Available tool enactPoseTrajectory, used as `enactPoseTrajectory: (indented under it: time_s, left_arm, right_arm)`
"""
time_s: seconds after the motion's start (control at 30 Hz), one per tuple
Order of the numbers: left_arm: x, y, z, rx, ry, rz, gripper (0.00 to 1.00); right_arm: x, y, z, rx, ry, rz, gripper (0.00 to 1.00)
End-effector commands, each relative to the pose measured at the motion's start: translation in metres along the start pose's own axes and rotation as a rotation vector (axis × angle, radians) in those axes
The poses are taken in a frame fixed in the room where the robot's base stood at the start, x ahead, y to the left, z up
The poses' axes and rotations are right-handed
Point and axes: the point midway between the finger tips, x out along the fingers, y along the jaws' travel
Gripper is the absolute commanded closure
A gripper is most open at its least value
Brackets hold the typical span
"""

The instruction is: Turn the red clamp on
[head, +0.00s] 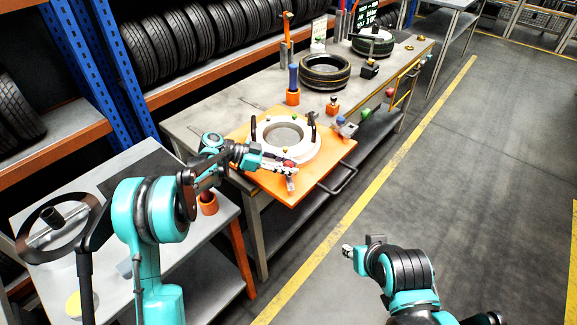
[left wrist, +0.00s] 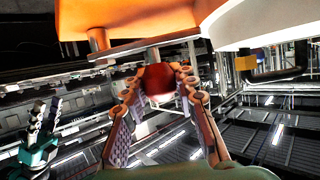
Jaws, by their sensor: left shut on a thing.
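The red clamp knob (head: 289,163) is a small red ball at the front of the white ring fixture (head: 316,144) on the orange board. My left gripper (head: 291,173) is shut on it. In the left wrist view the red knob (left wrist: 158,80) sits between the two fingertips (left wrist: 157,76), on a short metal rod under the orange and white parts. The ring fixture stands flat, with black upright handles at its sides. My right gripper (head: 347,252) is low at the right, away from the bench. Its fingers (left wrist: 44,125) show apart and empty in the left wrist view.
The orange board (head: 297,189) has a black handle (head: 340,180) at its front right. Behind it, the grey workbench (head: 200,122) carries a black tyre (head: 324,71) and an orange holder (head: 292,97). The tyre rack (head: 190,35) runs along the left. The floor at the right is clear.

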Motion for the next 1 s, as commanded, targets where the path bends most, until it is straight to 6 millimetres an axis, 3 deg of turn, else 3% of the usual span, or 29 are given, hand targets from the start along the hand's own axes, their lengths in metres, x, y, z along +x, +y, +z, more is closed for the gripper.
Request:
enactPoseTrajectory:
  time_s: [0.13, 0.17, 0.23, 0.53, 0.67, 1.0]
  left_arm:
    - [-0.001, -0.001, -0.001, 0.0, 0.001, -0.003, 1.0]
    - [-0.001, -0.001, -0.001, 0.0, 0.001, -0.003, 0.71]
    - [-0.001, -0.001, 0.0, -0.001, 0.001, -0.003, 0.53]
    - [-0.001, -0.001, 0.0, -0.001, 0.0, -0.002, 0.52]
    - [-0.011, -0.001, 0.0, -0.001, 0.0, -0.003, 0.52]
    - [-0.081, -0.001, 0.0, -0.002, 0.0, -0.005, 0.52]
  right_arm:
    - [0.0, 0.0, 0.0, 0.0, 0.0, 0.0, 0.65]
    - [0.0, 0.0, 0.0, 0.0, 0.0, 0.0, 0.65]
    - [0.0, 0.0, 0.0, 0.0, 0.0, 0.0, 0.65]
    - [0.0, 0.0, 0.0, 0.0, 0.0, 0.0, 0.65]
    - [0.0, 0.0, 0.0, 0.0, 0.0, 0.0, 0.65]
    - [0.0, 0.0, 0.0, 0.0, 0.0, 0.0, 0.65]
